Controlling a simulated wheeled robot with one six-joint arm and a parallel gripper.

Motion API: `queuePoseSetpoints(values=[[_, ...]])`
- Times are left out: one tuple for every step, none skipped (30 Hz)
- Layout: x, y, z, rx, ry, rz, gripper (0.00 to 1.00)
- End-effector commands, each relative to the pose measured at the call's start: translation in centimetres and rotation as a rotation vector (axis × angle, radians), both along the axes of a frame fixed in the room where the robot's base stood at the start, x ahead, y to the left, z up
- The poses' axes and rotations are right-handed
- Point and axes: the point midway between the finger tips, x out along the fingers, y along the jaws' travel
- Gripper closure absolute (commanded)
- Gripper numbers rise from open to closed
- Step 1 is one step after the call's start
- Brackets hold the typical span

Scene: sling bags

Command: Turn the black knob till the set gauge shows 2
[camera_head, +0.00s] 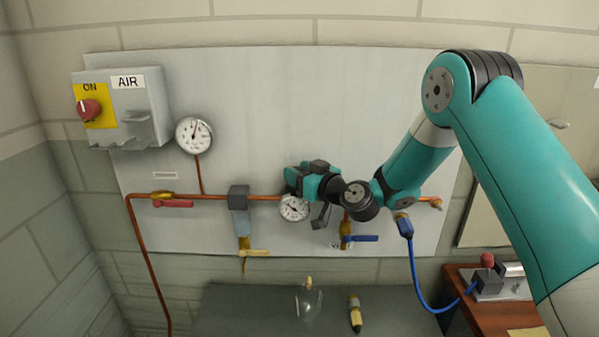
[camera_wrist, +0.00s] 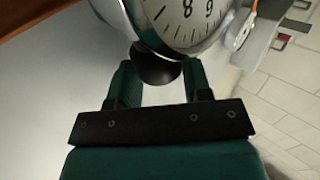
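The black knob (camera_wrist: 156,66) is dark and rounded in the wrist view, just below the set gauge (camera_wrist: 185,22). My gripper (camera_wrist: 157,72) has one finger on each side of the knob, and both look in contact with it. In the head view my gripper (camera_head: 300,181) is at the copper pipe and hides the knob. The set gauge (camera_head: 294,208) shows just below it, its face partly covered; its reading is too small to tell. In the wrist view only the part of its dial with 8 and an upside-down 6 or a 9 shows, and no needle is visible there.
A second gauge (camera_head: 194,135) stands at upper left, near the AIR switch box (camera_head: 130,105) with its red knob. A red-handled valve (camera_head: 172,203), a filter (camera_head: 241,215) and a blue-handled valve (camera_head: 358,239) are on the pipe. A blue hose (camera_head: 415,275) hangs at right.

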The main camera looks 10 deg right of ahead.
Motion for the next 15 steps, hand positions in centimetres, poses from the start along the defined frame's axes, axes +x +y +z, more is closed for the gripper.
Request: queuePoseSetpoints(values=[[-0.01, 0.0, 0.01, 0.0, 0.0, 0.0, 0.74], [-0.01, 0.0, 0.01, 0.0, 0.0, 0.0, 0.78], [-0.02, -0.01, 0.02, 0.0, 0.0, 0.0, 0.78], [-0.02, -0.01, 0.01, 0.0, 0.0, 0.0, 0.78], [-0.01, -0.02, 0.0, 0.0, 0.0, 0.001, 0.78], [-0.01, -0.03, -0.04, 0.0, 0.0, 0.002, 0.78], [0.0, -0.04, -0.08, 0.0, 0.0, 0.004, 0.78], [0.0, -0.04, -0.13, 0.0, 0.0, 0.007, 0.78], [0.02, -0.07, -0.19, 0.0, -0.001, 0.012, 0.78], [0.02, -0.09, -0.25, 0.0, -0.002, 0.018, 0.78], [0.03, -0.11, -0.31, -0.001, -0.003, 0.025, 0.78], [0.05, -0.17, -0.41, 0.0, -0.004, 0.036, 0.78], [0.06, -0.19, -0.52, -0.001, -0.003, 0.046, 0.78], [0.08, -0.25, -0.6, 0.0, -0.004, 0.057, 0.78], [0.1, -0.28, -0.65, 0.0, -0.004, 0.075, 0.78]])
